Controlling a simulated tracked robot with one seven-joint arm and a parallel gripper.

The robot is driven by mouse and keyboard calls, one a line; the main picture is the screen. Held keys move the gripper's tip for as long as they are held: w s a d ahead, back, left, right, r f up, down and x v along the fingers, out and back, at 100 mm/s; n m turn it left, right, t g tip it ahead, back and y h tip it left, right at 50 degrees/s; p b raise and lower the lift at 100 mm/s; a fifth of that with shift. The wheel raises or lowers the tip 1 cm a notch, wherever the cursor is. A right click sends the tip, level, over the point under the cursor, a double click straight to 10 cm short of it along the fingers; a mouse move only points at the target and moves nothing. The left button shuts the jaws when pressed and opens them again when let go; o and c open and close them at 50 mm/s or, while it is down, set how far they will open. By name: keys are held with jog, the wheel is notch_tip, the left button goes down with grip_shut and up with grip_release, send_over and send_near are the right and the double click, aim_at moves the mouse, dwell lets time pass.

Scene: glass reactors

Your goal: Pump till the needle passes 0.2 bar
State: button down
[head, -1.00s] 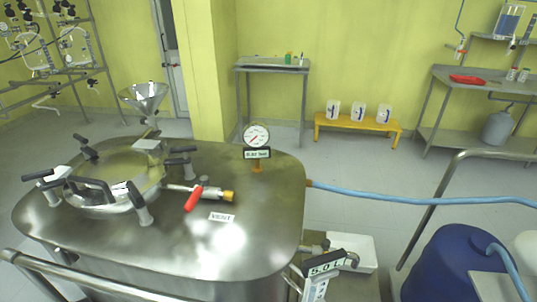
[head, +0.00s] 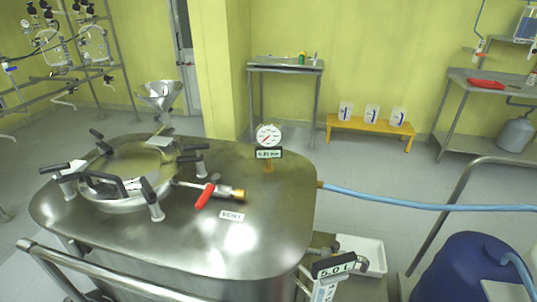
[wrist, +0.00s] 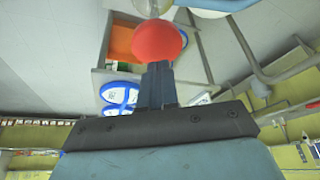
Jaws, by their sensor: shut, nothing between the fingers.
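In the head view a round pressure gauge (head: 268,135) stands on the steel vessel (head: 270,215), with a small label under it. Its needle is too small to read. A red-handled vent valve (head: 205,196) lies beside the VENT tag (head: 232,216). A white pump-like device (head: 325,288) with a dark bar marked 5.0 L (head: 336,267) stands at the vessel's right front. In the wrist view my gripper (wrist: 157,75) is shut and empty. A red ball-shaped knob (wrist: 158,41) shows just beyond its fingertips; I cannot tell whether they touch.
A blue hose (head: 400,205) runs right from the vessel. A blue drum (head: 468,265) and a steel rail (head: 440,195) stand at the right. A white tray (head: 362,254) lies behind the pump. Open floor lies behind the vessel.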

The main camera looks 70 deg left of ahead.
dwell(0.4)
dwell(2.4)
dwell(0.5)
jog(key=shift+f, duration=4.1)
jog(key=shift+r, duration=4.2)
notch_tip(320, 180, up, 6)
